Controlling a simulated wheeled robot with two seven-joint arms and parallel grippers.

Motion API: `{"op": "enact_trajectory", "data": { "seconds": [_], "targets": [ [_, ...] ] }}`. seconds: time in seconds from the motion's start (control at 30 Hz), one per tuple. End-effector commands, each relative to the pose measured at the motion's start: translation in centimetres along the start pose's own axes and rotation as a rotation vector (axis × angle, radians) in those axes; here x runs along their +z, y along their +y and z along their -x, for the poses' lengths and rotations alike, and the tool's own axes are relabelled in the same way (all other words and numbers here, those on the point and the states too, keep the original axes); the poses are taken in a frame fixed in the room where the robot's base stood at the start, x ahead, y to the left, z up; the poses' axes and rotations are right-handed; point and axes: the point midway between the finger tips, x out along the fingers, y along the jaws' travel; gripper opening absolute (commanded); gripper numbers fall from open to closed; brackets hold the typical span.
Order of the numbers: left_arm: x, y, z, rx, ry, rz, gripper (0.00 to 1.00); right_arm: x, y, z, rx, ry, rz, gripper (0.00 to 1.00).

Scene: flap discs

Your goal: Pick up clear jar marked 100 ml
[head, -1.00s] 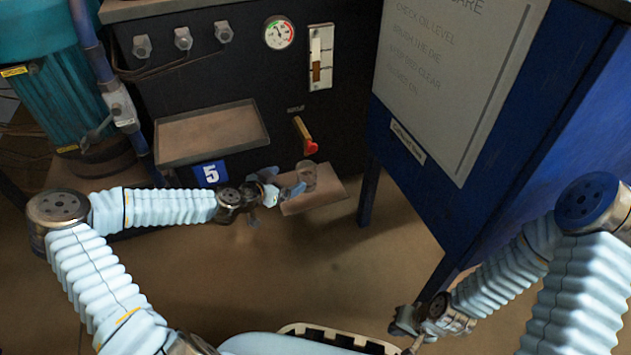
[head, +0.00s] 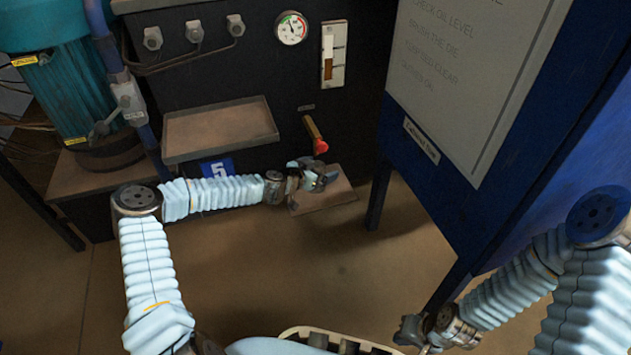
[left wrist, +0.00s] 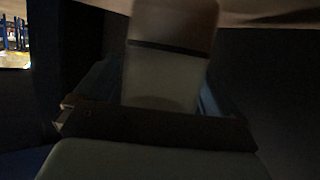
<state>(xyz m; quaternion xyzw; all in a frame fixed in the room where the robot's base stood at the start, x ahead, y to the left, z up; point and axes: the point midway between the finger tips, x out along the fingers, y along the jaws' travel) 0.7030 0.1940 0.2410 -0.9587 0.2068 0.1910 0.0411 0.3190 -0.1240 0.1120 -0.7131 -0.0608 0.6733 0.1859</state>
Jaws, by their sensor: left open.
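The clear jar cannot be made out clearly in the head view, where my left gripper (head: 322,176) covers its place above the small ledge (head: 338,196). In the left wrist view a pale, see-through shape with a brownish upper part, which looks like the jar (left wrist: 165,75), stands between my left fingers (left wrist: 160,100). No 100 ml mark can be read. My left gripper is open around it; whether the fingers touch it cannot be told. My right gripper (head: 408,332) is low at the right, away from the ledge, and its jaws are too small to judge.
A dark machine front stands behind the ledge, with a gauge (head: 291,28), a red-tipped lever (head: 316,138) and a wide tray (head: 220,134) to the left. The floor in front is clear.

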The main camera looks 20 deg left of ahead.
Motion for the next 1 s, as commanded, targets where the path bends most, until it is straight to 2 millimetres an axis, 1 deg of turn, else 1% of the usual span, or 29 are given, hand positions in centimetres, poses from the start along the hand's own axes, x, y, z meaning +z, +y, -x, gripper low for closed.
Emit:
{"op": "enact_trajectory", "data": {
  "seconds": [0.1, 0.5, 0.53, 0.57, 0.83, 1.0],
  "targets": [
    [-0.04, -0.01, 0.04, 0.0, 0.0, 0.0, 0.97, -0.01, -0.02, 0.03, 0.0, 0.0, 0.0, 0.0],
    [-0.04, -0.02, 0.07, -0.001, 0.0, 0.0, 0.36, 0.0, -0.01, 0.03, 0.0, 0.0, 0.0, 0.0],
    [-0.08, -0.01, 0.07, 0.0, 0.001, 0.0, 0.36, 0.0, -0.02, 0.04, 0.0, 0.0, 0.0, 0.0],
    [-0.08, -0.01, 0.07, 0.0, 0.001, 0.0, 0.3, 0.0, -0.02, 0.04, 0.0, 0.0, 0.0, 0.0],
    [-0.25, -0.03, 0.1, 0.0, 0.001, -0.001, 0.3, 0.0, -0.04, 0.1, 0.0, 0.0, 0.0, 0.0],
    [-0.99, -0.11, 0.17, 0.001, 0.002, -0.002, 0.3, 0.0, -0.14, 0.38, 0.0, 0.0, 0.0, 0.0]
  ]
}}
